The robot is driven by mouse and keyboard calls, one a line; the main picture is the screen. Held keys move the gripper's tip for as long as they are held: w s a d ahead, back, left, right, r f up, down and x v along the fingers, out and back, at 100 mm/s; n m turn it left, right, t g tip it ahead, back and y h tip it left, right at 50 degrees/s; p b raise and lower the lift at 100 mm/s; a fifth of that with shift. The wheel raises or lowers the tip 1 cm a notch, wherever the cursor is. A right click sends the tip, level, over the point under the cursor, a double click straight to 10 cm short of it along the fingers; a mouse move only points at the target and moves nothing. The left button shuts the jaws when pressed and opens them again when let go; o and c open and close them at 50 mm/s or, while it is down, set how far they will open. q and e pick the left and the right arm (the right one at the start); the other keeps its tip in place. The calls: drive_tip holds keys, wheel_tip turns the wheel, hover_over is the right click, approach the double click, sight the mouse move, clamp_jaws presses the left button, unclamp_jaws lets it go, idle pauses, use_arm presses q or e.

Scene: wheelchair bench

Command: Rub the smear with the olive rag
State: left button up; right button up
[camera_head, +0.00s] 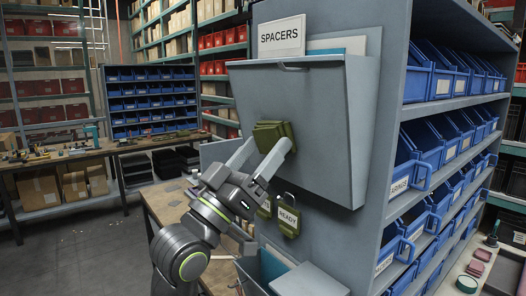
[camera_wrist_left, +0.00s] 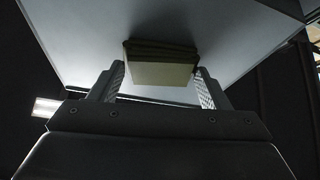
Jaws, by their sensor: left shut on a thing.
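The olive rag (camera_head: 270,134) is a folded pad against the front face of the grey spacers bin (camera_head: 325,110). My left gripper (camera_head: 268,147) is shut on the rag, with a finger on either side of it. In the left wrist view the rag (camera_wrist_left: 160,68) sits between the two fingertips (camera_wrist_left: 160,88), close to or touching the pale panel; I cannot tell contact for sure. No smear shows on the visible part of the bin face; the rag and gripper cover part of it. My right gripper is not in view.
Olive tags (camera_head: 288,220), one reading READY, hang below the bin. A wooden bench (camera_head: 165,203) lies under my left arm. Blue bins (camera_head: 430,80) fill the shelf at right. Open floor (camera_head: 85,255) lies at left.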

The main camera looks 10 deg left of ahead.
use_arm(q)
drive_tip(key=shift+s+d+r+p, duration=0.35)
drive_tip(key=shift+r, duration=0.15)
drive_tip(key=shift+w+a+r+p, duration=0.2)
drive_tip(key=shift+a+r+p, duration=0.4)
drive_tip(key=shift+p, duration=0.3)
drive_tip(key=shift+w+a+r+p, duration=0.2)
drive_tip(key=shift+a+r+p, duration=0.2)
drive_tip(key=shift+r+p, duration=0.4)
drive_tip(key=shift+f, duration=0.15)
idle(0.8)
drive_tip(key=shift+w+a, duration=0.1)
